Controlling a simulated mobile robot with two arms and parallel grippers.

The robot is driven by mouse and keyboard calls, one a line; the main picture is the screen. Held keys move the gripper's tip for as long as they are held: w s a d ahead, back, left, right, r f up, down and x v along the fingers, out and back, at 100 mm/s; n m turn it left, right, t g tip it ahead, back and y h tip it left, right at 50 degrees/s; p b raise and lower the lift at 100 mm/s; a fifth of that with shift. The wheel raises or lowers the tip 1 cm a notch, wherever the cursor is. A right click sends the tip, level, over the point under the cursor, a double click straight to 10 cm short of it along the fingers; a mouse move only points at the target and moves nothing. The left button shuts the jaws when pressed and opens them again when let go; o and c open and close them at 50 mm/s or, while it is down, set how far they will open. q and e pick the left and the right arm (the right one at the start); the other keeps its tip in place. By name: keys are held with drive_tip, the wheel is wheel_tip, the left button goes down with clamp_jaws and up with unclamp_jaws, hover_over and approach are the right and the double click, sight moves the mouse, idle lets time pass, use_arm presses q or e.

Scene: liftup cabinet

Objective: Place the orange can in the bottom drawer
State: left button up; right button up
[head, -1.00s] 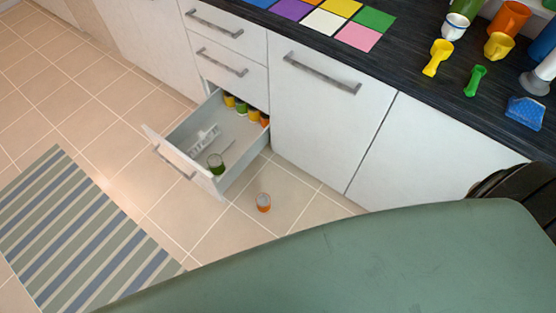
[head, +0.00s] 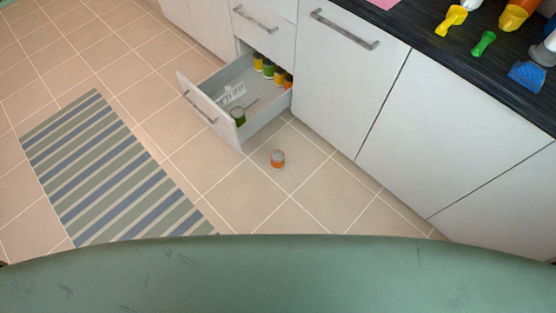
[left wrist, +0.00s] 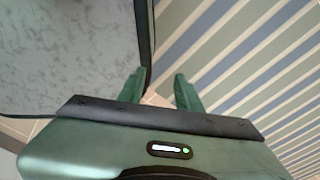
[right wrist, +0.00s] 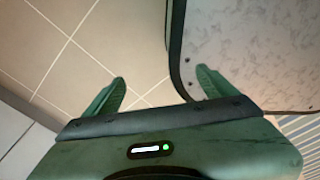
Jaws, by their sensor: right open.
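The orange can (head: 278,160) stands on the tiled floor in the head view, just in front of and to the right of the open bottom drawer. The bottom drawer (head: 268,132) is pulled out. It holds several green, yellow and orange cans along its back right, a green can (head: 238,117) near its front, and a white rack (head: 232,95). My left gripper (left wrist: 158,84) shows in the left wrist view with its fingers apart and nothing between them. My right gripper (right wrist: 160,82) is open and empty above floor tiles in the right wrist view. Neither gripper shows in the head view.
A striped rug (head: 105,170) lies on the floor left of the drawer. White cabinets (head: 345,75) line the wall. The floor around the orange can is clear.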

drive_tip(key=s, duration=0.3)
drive_tip(key=shift+f, duration=0.1)
drive_tip(key=shift+w, duration=0.1)
